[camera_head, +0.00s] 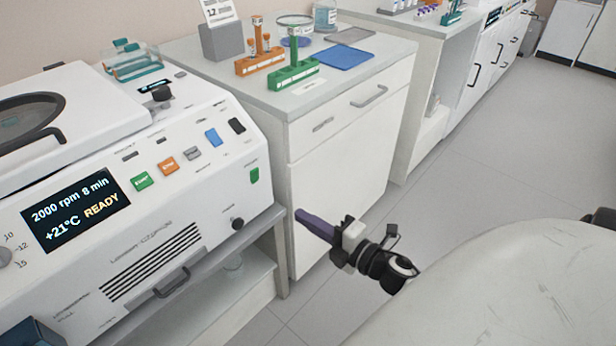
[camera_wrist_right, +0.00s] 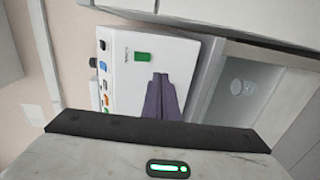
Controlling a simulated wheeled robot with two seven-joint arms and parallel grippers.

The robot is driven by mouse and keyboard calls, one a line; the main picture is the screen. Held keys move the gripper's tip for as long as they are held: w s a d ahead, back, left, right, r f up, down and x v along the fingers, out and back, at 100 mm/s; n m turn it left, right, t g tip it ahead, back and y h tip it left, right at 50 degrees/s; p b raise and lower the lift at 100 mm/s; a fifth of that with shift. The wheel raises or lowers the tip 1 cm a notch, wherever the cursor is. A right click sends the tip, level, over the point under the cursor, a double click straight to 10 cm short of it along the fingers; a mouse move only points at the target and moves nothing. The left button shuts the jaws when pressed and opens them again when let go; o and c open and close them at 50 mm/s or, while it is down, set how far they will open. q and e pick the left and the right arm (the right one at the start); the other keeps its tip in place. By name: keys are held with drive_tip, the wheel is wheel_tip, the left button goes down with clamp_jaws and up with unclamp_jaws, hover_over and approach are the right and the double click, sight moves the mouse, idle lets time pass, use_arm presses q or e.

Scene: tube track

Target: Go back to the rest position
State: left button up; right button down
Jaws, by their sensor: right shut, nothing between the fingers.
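My right gripper (camera_head: 302,217) is in front of the white drawer cabinet, at the lower right of the centrifuge, in the head view. Its purple fingers point left and are shut with nothing between them. In the right wrist view the closed fingers (camera_wrist_right: 162,98) show in front of the centrifuge's side with its green switch. They appear apart from the machine and the cabinet. My left gripper is not in the head view.
The centrifuge (camera_head: 200,225) stands at the left, its display reading READY. The drawer cabinet (camera_head: 345,160) carries an orange rack (camera_head: 258,62), a green rack (camera_head: 293,73) and a blue mat (camera_head: 343,57). Open grey floor (camera_head: 480,165) lies to the right.

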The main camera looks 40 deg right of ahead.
drive_tip(key=shift+s, duration=0.15)
idle(0.4)
drive_tip(key=s+a+f+m+g, duration=0.4)
drive_tip(key=s+a+f+m, duration=0.2)
drive_tip(key=s+a+m, duration=0.2)
drive_tip(key=s+a+f+m+g+p, duration=0.1)
drive_tip(key=s+a+f+m+g, duration=0.3)
drive_tip(key=a, duration=0.7)
drive_tip(key=s+f+m, duration=0.2)
drive_tip(key=s+m, duration=0.2)
drive_tip(key=m, duration=0.1)
drive_tip(key=shift+s+y, duration=0.3)
drive_tip(key=shift+w+d+r, duration=0.1)
idle(0.3)
